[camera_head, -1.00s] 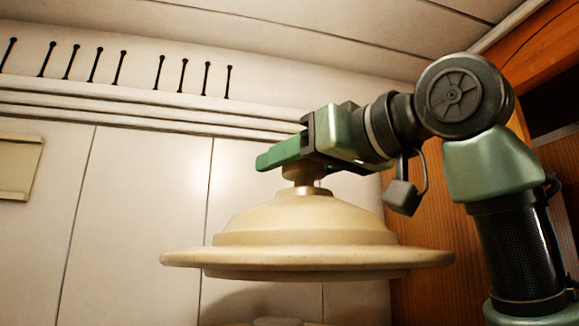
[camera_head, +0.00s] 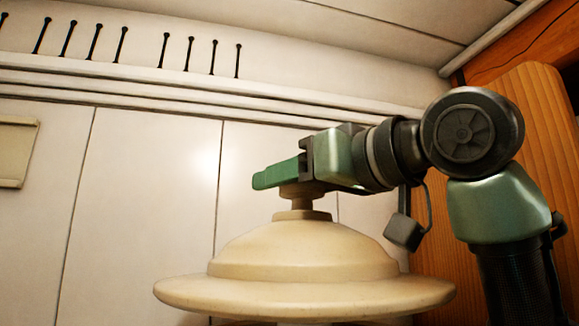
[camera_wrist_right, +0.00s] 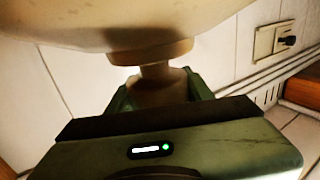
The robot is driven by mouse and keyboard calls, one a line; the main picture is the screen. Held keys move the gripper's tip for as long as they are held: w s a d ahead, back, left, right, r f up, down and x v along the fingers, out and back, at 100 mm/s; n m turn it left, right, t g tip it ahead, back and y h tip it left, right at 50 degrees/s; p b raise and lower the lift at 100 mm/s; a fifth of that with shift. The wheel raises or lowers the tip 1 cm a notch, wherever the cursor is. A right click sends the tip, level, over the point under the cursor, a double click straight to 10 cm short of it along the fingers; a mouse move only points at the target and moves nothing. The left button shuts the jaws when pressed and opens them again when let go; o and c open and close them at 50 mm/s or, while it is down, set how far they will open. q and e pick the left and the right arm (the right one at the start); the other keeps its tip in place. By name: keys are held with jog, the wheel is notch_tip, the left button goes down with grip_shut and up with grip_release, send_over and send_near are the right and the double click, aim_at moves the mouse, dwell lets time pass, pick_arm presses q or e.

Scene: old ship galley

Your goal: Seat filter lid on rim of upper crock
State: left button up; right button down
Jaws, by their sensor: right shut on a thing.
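The filter lid (camera_head: 305,252) is a cream, domed disc with a wide flat rim and a knob on top. My right gripper (camera_head: 290,187) is shut on the knob and holds the lid about level in the head view. In the right wrist view the lid (camera_wrist_right: 140,22) fills the top, with its knob (camera_wrist_right: 155,88) between the fingers of my right gripper (camera_wrist_right: 158,92). The upper crock cannot be made out; the space under the lid is at the bottom edge of the head view, so I cannot tell whether the lid touches anything. My left gripper is not in view.
A white panelled wall (camera_head: 150,200) stands behind the lid, with a ledge (camera_head: 150,98) above. A wooden panel (camera_head: 545,120) is close on the right, behind my right arm. A cream wall plate (camera_head: 15,152) is at the far left.

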aim_at(290, 200)
jog(key=shift+f, duration=0.35)
jog(key=shift+f+b, duration=0.4)
jog(key=shift+f, duration=0.1)
jog(key=shift+s+d+f+b, duration=0.1)
jog(key=shift+s+f+b, duration=0.05)
jog(key=shift+f+b, duration=0.95)
jog(key=shift+f, duration=0.1)
jog(key=shift+s, duration=0.15)
jog(key=shift+f+b, duration=0.9)
jog(key=c, duration=0.8)
grip_release()
jog(key=shift+c, duration=0.2)
jog(key=o, duration=0.3)
